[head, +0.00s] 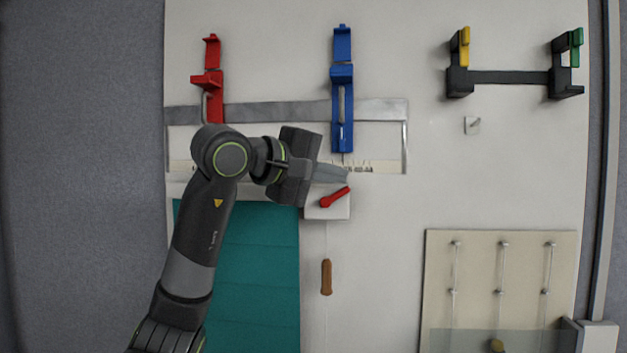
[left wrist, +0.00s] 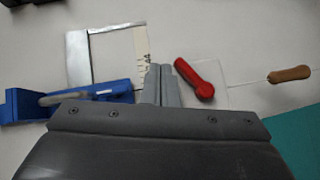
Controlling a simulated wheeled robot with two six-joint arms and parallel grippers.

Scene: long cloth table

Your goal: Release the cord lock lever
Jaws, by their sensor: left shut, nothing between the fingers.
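The cord lock is a small white block (head: 340,211) with a red lever (head: 336,197) on it. In the head view the lever slants up to the right from its round pivot. The lever also shows in the left wrist view (left wrist: 195,80), with the white block (left wrist: 221,97) beneath it. My left gripper (head: 346,175) is shut and empty, with its fingertips just above the lever's free end; in the left wrist view its fingertips (left wrist: 160,70) are beside that end. I cannot tell whether they touch. A thin cord runs from the block to a brown wooden handle (head: 326,277). My right gripper is not in view.
A blue clamp (head: 342,110) and a red clamp (head: 212,80) stand on a grey metal frame (head: 270,111) behind. A teal folded cloth (head: 255,265) lies left of the cord. A beige board (head: 480,270) is at lower right. A black rack (head: 510,77) is at upper right.

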